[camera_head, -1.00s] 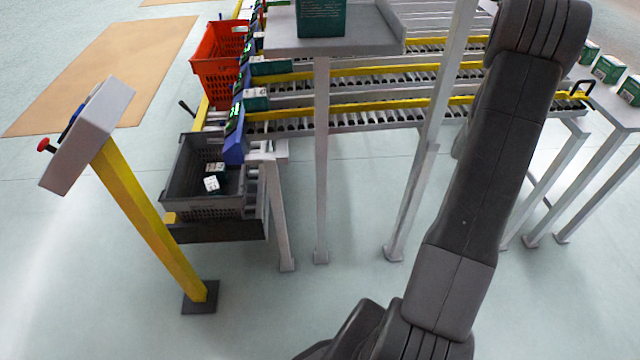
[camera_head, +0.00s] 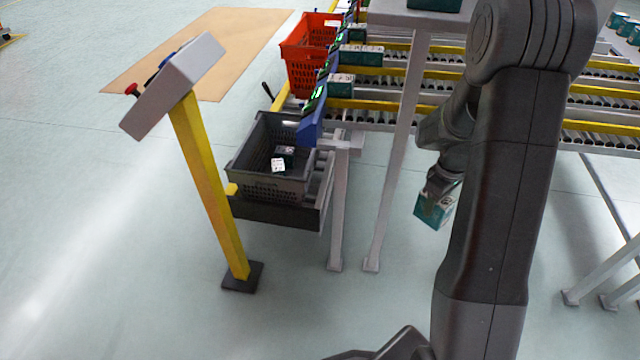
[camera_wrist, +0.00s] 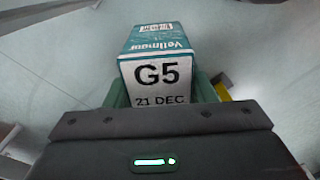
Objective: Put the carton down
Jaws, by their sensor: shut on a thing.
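My gripper (camera_head: 443,184) is shut on a teal and white carton (camera_head: 436,208), which hangs in the air below my wrist, well above the floor. In the wrist view the carton (camera_wrist: 160,62) shows a white end reading "G5" and "21 DEC", with "Vellmour" on its teal side. The fingers (camera_wrist: 205,88) are on either side of it. A grey tote (camera_head: 250,178) stands on a low dark stand at the left of the carton, apart from it. Two small cartons (camera_head: 284,153) lie in the tote.
A yellow post with a slanted grey panel (camera_head: 175,85) stands left of the tote. An orange-red basket (camera_head: 301,70) and roller lanes with teal cartons (camera_head: 362,55) are behind. A grey shelf (camera_head: 395,14) on a post (camera_head: 400,150) stands between. Front floor is clear.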

